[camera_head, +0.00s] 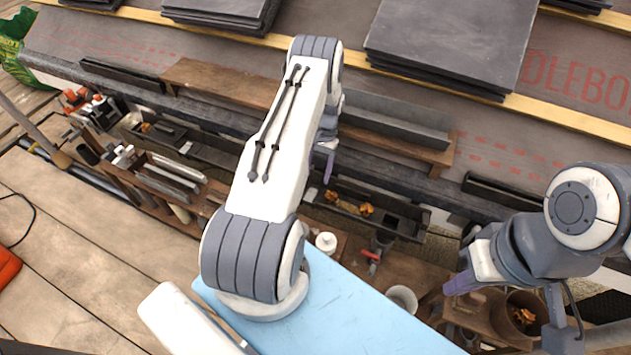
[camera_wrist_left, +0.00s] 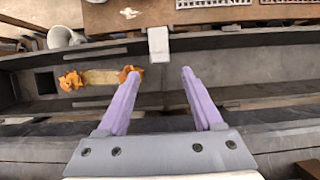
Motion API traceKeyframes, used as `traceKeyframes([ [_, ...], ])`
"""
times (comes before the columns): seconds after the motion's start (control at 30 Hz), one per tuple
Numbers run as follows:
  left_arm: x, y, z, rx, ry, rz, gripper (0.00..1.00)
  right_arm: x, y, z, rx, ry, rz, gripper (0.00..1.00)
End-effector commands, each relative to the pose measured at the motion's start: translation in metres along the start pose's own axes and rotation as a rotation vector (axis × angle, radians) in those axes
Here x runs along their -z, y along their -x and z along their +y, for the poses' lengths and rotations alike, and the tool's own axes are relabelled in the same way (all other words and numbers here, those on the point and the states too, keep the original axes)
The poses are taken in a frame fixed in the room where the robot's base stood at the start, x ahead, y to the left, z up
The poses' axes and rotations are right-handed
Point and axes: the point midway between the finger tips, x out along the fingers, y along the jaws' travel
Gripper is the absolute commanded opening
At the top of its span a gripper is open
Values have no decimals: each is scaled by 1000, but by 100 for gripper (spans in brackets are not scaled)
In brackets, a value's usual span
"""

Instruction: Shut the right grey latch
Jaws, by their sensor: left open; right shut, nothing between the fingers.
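A light grey latch (camera_wrist_left: 158,44) stands on the rim of the dark gutter (camera_wrist_left: 215,77) in the left wrist view, centred just beyond my fingertips. It sticks up from the rim, and I cannot tell whether it is latched. My right gripper (camera_head: 462,284) is shut and empty over the workbench at lower right.
Orange leaves (camera_wrist_left: 70,80) lie in the gutter near one end. Slate stacks (camera_head: 445,45) and a wooden plank (camera_head: 225,82) lie on the roof behind. A tool box (camera_head: 160,185), a white bottle (camera_head: 326,242) and a grey cup (camera_head: 402,298) stand in front.

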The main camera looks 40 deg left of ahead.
Motion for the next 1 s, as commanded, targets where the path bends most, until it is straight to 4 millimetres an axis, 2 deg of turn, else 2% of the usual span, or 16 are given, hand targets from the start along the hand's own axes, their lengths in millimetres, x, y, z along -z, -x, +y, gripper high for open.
traceKeyframes([
  [0.03,0,14,0,1,0,4,68,0,3,0,0,0,0,0],
  [0.1,0,26,0,0,0,3,68,0,4,0,0,0,0,0],
  [0.3,0,50,1,-1,-1,0,68,0,6,0,0,0,0,0],
  [1.0,0,58,2,1,-2,5,68,0,6,0,0,0,0,0],
])
